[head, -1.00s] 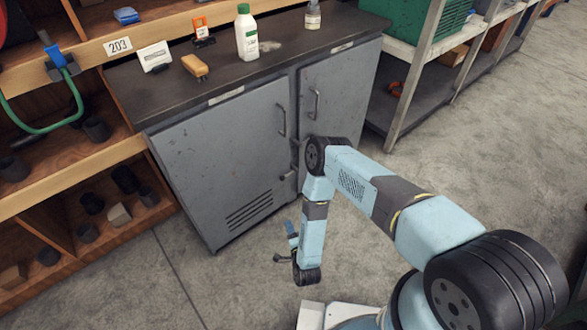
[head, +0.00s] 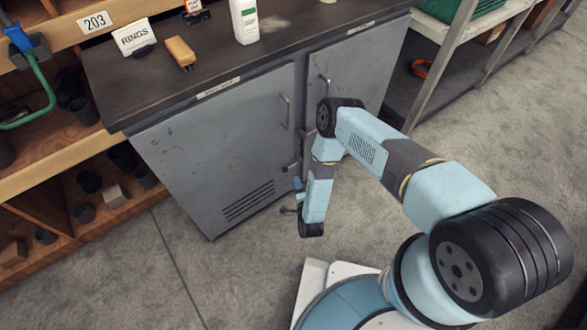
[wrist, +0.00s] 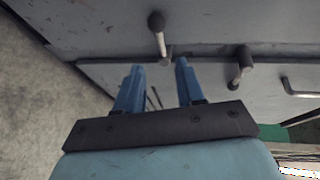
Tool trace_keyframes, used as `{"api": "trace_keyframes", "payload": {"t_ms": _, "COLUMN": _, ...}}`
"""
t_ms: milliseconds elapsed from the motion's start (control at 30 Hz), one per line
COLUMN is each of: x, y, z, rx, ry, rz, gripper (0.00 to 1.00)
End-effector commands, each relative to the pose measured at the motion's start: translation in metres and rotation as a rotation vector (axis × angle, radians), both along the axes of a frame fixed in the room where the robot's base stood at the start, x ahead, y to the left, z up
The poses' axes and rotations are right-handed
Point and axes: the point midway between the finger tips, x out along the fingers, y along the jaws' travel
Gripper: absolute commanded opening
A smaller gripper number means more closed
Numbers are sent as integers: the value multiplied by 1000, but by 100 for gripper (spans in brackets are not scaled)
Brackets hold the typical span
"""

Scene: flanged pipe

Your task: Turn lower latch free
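The grey cabinet (head: 220,150) has two doors that look closed. The lower latch (head: 290,168) is a small dark shape near the seam, low down. In the wrist view the lower latch (wrist: 160,36) is a short stem with a dark round knob, just beyond the fingertips and roughly in line with the gap between them. The upper latch (wrist: 240,65) stands to its right, clear of the fingers. My gripper (wrist: 157,67) is open with two blue fingers, and nothing shows held. In the head view my gripper (head: 298,184) is low before the doors, partly hidden by my arm.
A bar handle (wrist: 300,88) sits on the right door. Wooden shelves (head: 70,135) are at left, a metal rack (head: 440,65) at right. Floor in front is clear.

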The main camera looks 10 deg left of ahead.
Motion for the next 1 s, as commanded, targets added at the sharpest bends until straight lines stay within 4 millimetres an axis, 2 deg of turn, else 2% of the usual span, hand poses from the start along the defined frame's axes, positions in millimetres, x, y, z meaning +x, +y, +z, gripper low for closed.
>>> {"api": "trace_keyframes", "payload": {"t_ms": 300, "x": 51, "y": 25, "z": -9, "rx": 2, "ry": -4, "rz": -1, "gripper": 38}}
{"api": "trace_keyframes", "payload": {"t_ms": 500, "x": 74, "y": 37, "z": -15, "rx": 1, "ry": -2, "rz": 0, "gripper": 38}}
{"api": "trace_keyframes", "payload": {"t_ms": 700, "x": 85, "y": 43, "z": -17, "rx": 0, "ry": -1, "rz": 0, "gripper": 38}}
{"api": "trace_keyframes", "payload": {"t_ms": 1000, "x": 86, "y": 43, "z": -17, "rx": 0, "ry": 0, "rz": 0, "gripper": 38}}
